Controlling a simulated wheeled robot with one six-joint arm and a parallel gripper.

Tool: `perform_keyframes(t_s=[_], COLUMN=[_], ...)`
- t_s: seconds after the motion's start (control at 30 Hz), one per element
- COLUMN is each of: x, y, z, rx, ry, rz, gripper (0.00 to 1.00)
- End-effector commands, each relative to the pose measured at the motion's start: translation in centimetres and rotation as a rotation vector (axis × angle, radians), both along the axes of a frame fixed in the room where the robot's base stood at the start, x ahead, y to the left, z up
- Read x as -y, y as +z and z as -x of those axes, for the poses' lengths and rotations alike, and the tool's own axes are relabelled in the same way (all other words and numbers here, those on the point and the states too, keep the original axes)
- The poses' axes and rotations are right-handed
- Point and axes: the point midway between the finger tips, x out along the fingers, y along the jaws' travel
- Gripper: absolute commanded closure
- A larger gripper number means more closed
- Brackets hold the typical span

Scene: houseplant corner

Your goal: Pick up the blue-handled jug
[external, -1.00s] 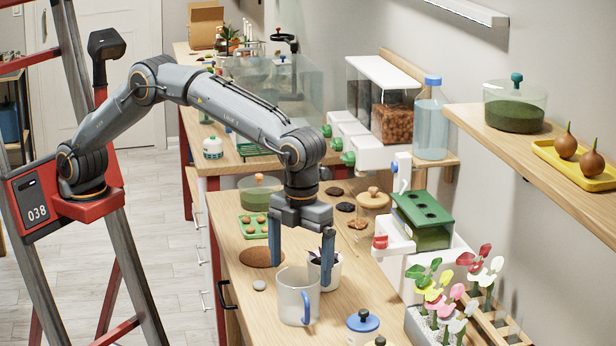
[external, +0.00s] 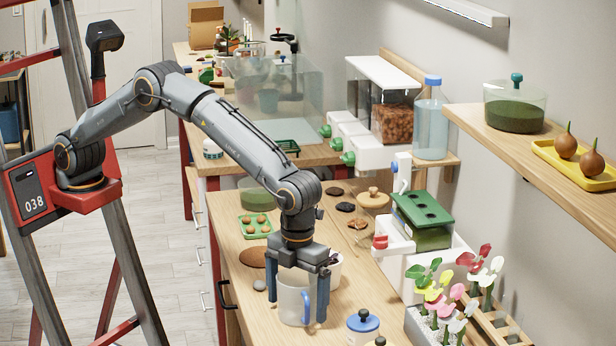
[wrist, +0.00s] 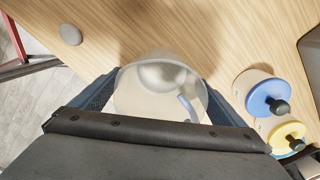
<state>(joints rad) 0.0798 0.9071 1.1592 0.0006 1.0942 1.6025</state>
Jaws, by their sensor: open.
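The jug (external: 291,303) is a clear, frosted cup with a blue handle (external: 306,307), standing upright on the wooden bench near its front. My gripper (external: 298,308) points down over it, open, with one finger on each side of the jug. In the wrist view the jug (wrist: 160,88) lies between the two dark fingers, its blue handle (wrist: 187,108) toward the lower right. I cannot tell whether either finger touches the wall. The gripper body hides part of the jug's rim in the external view.
A blue-lidded jar (external: 362,326) stands right of the jug, and a yellow-lidded one (wrist: 287,134) beside it in the wrist view. A white pot (external: 335,268) stands just behind the jug, partly hidden. A grey stone (external: 260,285) lies to the left. Flowers (external: 440,295) stand farther right.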

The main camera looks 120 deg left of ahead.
Motion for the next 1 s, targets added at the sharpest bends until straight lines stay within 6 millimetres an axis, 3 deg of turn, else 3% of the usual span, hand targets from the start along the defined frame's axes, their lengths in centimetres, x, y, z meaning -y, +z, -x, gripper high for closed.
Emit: perform_keyframes(t_s=[0.07,0.33,0.67,1.0], x=[0.0,0.0,0.0,0.0], y=[0.0,0.1,1.1,7.1], z=[0.0,0.0,-0.1,-0.1], rx=[0.0,0.0,0.002,0.003], ry=[0.0,0.0,0.0,0.0], rz=[0.0,0.0,0.0,0.0], gripper=[0.09,0.52,0.52,0.52])
